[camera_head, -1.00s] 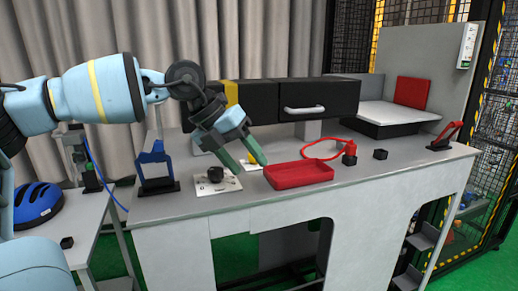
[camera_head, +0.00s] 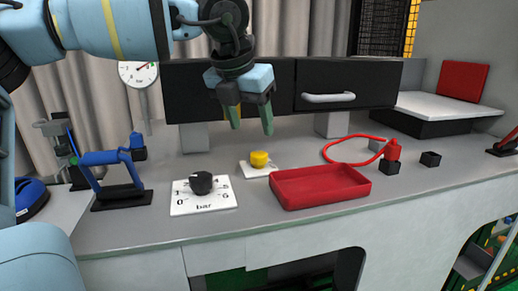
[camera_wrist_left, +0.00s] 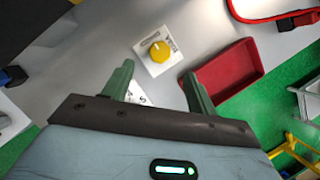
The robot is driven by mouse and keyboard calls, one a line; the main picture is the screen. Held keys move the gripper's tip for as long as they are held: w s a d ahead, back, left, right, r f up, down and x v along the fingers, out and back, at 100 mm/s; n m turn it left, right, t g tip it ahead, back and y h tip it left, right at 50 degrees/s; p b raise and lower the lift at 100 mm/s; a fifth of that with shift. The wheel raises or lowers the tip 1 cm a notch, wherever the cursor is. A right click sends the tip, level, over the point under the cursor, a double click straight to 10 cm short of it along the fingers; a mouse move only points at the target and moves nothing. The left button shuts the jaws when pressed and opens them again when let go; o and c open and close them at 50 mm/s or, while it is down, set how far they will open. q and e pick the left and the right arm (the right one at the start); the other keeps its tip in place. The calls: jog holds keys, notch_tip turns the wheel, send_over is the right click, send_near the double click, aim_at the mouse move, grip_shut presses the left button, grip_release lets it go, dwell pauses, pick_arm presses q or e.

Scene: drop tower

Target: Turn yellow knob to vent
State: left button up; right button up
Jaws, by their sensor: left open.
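The yellow knob (camera_head: 259,159) sits on a small white plate (camera_head: 252,170) on the grey bench, just left of the red tray. My left gripper (camera_head: 251,128) is open and empty, fingers pointing down, above and slightly behind the knob and apart from it. In the left wrist view the yellow knob (camera_wrist_left: 159,51) lies beyond the gap between the green fingertips (camera_wrist_left: 157,72), with a pale line on its top. The print on its plate is too small to read. My right gripper is not in view.
A black knob (camera_head: 201,182) on a white bar-scale plate stands to the left. The red tray (camera_head: 320,186) is close on the right.

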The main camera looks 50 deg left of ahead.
aim_at(258, 154)
pick_arm(q)
jog(key=x, duration=0.8)
jog(key=shift+s, duration=0.1)
jog(key=shift+r, duration=0.1)
jog(key=c, duration=1)
